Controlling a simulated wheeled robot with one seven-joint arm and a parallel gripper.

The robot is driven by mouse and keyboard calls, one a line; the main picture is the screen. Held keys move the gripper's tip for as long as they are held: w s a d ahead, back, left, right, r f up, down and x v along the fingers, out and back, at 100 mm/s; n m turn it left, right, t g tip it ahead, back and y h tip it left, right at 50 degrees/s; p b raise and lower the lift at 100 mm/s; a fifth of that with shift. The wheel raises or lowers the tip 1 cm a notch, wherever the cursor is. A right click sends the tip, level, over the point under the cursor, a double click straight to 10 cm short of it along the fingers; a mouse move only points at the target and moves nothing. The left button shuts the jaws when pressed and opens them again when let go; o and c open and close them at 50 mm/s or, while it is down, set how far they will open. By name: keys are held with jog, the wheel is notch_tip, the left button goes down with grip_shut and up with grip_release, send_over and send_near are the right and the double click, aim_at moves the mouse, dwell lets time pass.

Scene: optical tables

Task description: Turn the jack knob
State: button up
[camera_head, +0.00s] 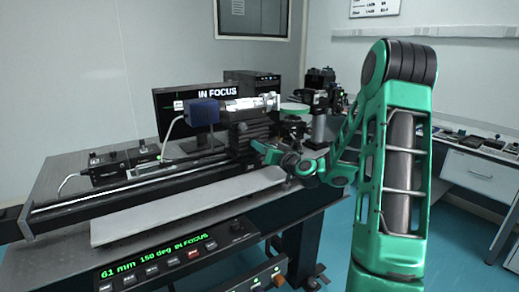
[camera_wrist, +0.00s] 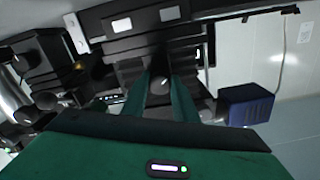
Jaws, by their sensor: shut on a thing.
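The jack (camera_head: 249,133) is a dark stage on the optical rail, under a silver cylinder. My gripper (camera_head: 262,150) reaches it from the right in the head view. In the wrist view my two green fingers (camera_wrist: 166,88) are shut on the small dark round jack knob (camera_wrist: 159,82), which shows between the fingertips. The fingers hide part of the knob. The monitor (camera_head: 215,92) reads "IN FOCUS". The front panel display (camera_head: 150,258) reads "61 mm 150 deg IN FOCUS".
A blue box (camera_head: 202,112) with a cable stands left of the jack and also shows in the wrist view (camera_wrist: 245,104). A pale flat bar (camera_head: 180,208) lies along the front of the optical table (camera_head: 70,250). A white side bench (camera_head: 480,170) stands at the right.

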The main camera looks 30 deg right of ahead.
jog(key=shift+m, duration=0.4)
jog(key=o, duration=1.1)
jog(key=shift+c, duration=0.2)
jog(key=s, duration=1)
jog(key=shift+s+d, duration=0.15)
jog(key=shift+s, duration=0.2)
